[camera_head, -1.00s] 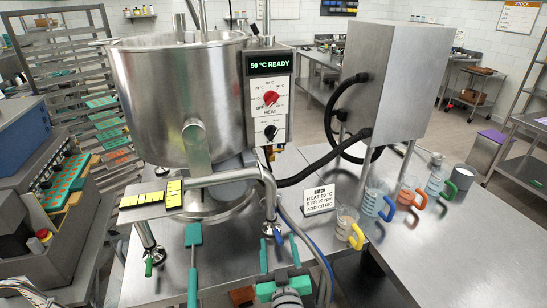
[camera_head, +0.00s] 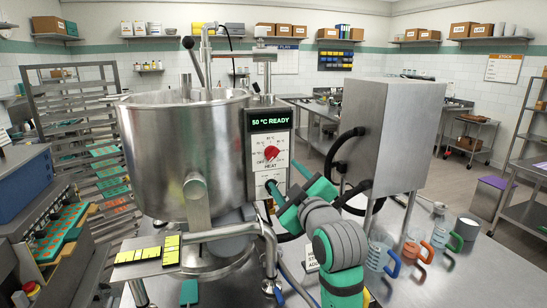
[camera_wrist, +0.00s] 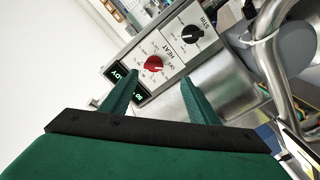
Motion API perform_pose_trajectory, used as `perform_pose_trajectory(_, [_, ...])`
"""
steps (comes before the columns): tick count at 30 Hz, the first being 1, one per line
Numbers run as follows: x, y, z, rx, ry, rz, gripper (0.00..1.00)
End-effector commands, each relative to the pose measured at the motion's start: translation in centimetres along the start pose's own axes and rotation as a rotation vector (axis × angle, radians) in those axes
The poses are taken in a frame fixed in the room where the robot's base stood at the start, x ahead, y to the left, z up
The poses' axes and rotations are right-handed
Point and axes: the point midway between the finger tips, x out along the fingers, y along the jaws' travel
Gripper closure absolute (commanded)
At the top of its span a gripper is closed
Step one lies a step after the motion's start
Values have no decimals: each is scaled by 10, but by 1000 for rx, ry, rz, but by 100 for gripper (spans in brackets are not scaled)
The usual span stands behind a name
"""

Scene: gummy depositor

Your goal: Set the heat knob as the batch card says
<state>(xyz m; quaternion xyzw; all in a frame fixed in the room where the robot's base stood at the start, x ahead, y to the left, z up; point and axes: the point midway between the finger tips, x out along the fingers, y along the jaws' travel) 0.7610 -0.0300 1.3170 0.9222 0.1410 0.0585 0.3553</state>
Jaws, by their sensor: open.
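The red heat knob (camera_head: 271,153) is on the white control panel of the steel kettle (camera_head: 180,150). In the wrist view the red knob (camera_wrist: 153,64) lies just beyond and between my fingertips, with a gap. My gripper (camera_head: 284,178) is open and empty in front of the panel; its two green fingers also show in the wrist view (camera_wrist: 152,76). The display (camera_head: 270,121) reads 50 °C READY. The batch card (camera_head: 313,256) is mostly hidden behind my arm. Its heat figure cannot be read now. The knob's exact setting is too small to tell.
A black stir knob (camera_wrist: 193,33) sits beside the heat knob. A steel box (camera_head: 388,130) with black hoses stands to the right. Jugs with coloured handles (camera_head: 379,256) stand on the steel table (camera_head: 450,275). A bent steel pipe (camera_head: 225,233) runs below the panel.

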Motion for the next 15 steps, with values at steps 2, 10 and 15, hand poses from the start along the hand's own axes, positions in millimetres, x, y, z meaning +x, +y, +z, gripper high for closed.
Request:
perform_pose_trajectory(2, [-1,10,-10,-30,0,-3,45])
perform_pose_trajectory(10, [10,14,-17,-49,-1,-12,45])
perform_pose_trajectory(15, [38,13,-17,-49,-1,-14,45])
